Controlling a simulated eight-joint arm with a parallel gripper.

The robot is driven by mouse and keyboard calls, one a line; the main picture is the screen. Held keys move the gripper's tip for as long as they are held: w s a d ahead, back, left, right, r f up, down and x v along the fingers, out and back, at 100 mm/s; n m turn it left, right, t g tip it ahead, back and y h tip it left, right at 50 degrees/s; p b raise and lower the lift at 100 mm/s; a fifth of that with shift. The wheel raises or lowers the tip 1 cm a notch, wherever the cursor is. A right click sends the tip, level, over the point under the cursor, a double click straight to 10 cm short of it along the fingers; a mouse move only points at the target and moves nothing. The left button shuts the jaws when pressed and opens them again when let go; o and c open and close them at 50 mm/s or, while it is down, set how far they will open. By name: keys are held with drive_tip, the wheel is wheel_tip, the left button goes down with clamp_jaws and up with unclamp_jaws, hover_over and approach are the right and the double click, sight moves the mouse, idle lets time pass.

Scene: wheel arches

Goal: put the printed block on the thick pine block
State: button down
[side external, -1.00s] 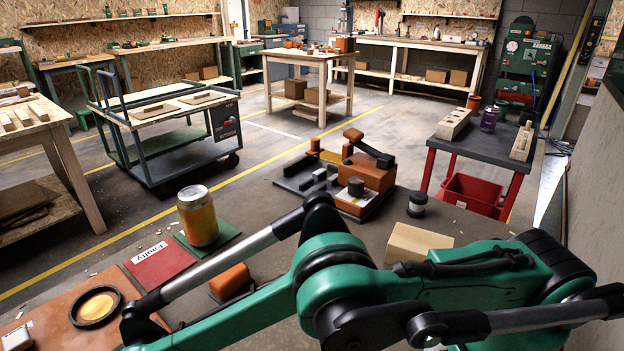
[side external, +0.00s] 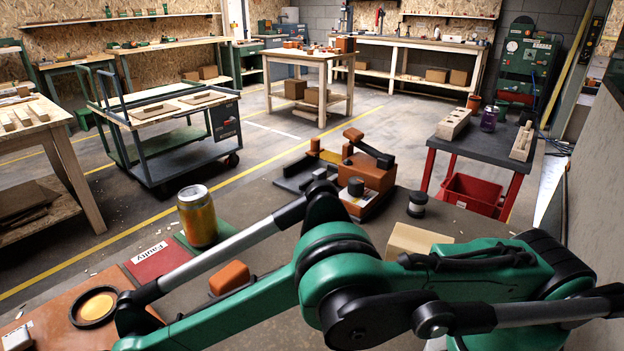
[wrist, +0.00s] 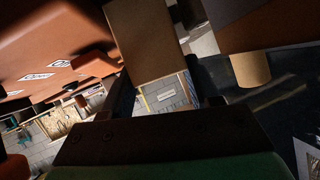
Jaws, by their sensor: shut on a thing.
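In the wrist view, my gripper (wrist: 153,60) has its dark fingers on either side of a brown block (wrist: 145,35), which I take to be the printed block. It is shut on this block. I cannot make out the print on its shaded face. The gripper and the held block are not visible in the side external view. The thick pine block looks to be the pale block (side external: 412,241) right of centre, partly hidden behind my green arm. I cannot pick it out surely in the wrist view.
An orange block (side external: 230,277) lies close to my arm. A yellow-orange can (side external: 197,218) stands on a green mat, beside a red "Faulty" mat (side external: 160,262). An orange-and-black fixture (side external: 372,180) and a dark round spool (side external: 417,204) stand beyond the arm.

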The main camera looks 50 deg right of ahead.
wheel_tip(320, 180, up, 18)
drive_tip(key=w+d+m+t+h, duration=0.1)
drive_tip(key=w+d+m+t, duration=0.55)
drive_tip(key=d, duration=0.55)
drive_tip(key=w+d+m+t+h, duration=0.2)
drive_tip(key=w+d+m+t, duration=0.4)
drive_tip(key=d, duration=0.7)
drive_tip(key=s+d+f+m+t+h, duration=0.1)
drive_tip(key=s+d+f+m+h, duration=0.2)
drive_tip(key=d, duration=0.5)
drive_tip(key=s+d+m+t+h, duration=0.15)
drive_tip(key=d+m+h, duration=0.25)
drive_tip(key=d, duration=0.5)
drive_tip(key=s+d+f+m+t+h, duration=0.1)
drive_tip(key=s+d+f+m+h, duration=0.2)
drive_tip(key=d, duration=0.5)
drive_tip(key=s+d+r+m+g+h, duration=1.1)
drive_tip(key=s+d+r+m+h, duration=0.1)
drive_tip(key=s+d+r+m, duration=0.15)
drive_tip(key=shift+m+g, duration=0.4)
drive_tip(key=shift+m, duration=0.2)
drive_tip(key=shift+s+f, duration=0.2)
drive_tip(key=shift+f, duration=2.9)
drive_tip(key=shift+s+f, duration=0.2)
drive_tip(key=shift+f, duration=2.95)
drive_tip(key=shift+s+f, duration=0.2)
drive_tip(key=shift+f, duration=2.9)
